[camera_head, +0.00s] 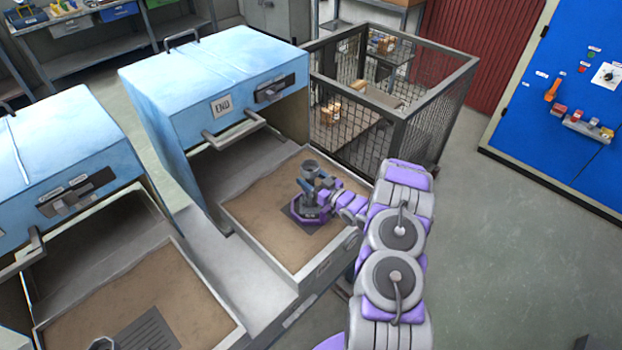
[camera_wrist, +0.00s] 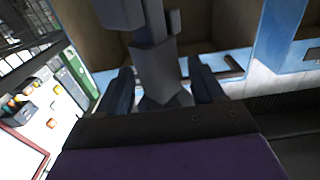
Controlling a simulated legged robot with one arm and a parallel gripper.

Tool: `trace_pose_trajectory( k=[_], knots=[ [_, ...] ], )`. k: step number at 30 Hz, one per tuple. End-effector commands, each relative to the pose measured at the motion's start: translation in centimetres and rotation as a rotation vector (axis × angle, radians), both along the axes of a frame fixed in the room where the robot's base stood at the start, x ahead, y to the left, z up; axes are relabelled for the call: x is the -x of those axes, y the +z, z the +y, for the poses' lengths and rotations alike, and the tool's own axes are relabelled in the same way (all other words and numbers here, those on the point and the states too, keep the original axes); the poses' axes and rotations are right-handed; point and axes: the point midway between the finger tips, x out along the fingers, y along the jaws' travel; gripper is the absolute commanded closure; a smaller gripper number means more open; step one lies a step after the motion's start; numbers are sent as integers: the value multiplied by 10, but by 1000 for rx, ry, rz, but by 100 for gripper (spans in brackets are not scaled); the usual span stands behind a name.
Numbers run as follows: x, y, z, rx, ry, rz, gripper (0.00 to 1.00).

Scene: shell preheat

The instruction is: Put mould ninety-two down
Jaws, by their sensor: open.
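A grey mould (camera_head: 310,168) with a round cup-like top stands upright at the dark grate (camera_head: 330,222) on the sandy bed of the open furnace marked END. I cannot read a number on it, and its foot is hidden by my gripper. My gripper (camera_head: 306,187) is around the mould with its jaws open. In the wrist view the grey mould (camera_wrist: 153,62) stands between the two dark fingers of my gripper (camera_wrist: 160,76), with gaps visible at both sides.
The blue END furnace hood (camera_head: 215,80) rises behind the bed (camera_head: 262,195), with a handle bar across its front. A second blue furnace (camera_head: 60,150) stands at left with its own grate (camera_head: 148,332). A mesh cage (camera_head: 388,120) stands behind right. Open floor (camera_head: 510,260) lies right.

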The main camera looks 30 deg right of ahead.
Motion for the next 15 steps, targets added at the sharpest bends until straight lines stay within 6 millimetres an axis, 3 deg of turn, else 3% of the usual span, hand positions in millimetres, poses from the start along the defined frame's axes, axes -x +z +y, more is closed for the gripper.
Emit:
trace_pose_trajectory(
  k=[7,15],
  knots=[
    [0,6,0,0,0,-1,33],
    [45,6,-18,-5,-4,2,33]
  ],
)
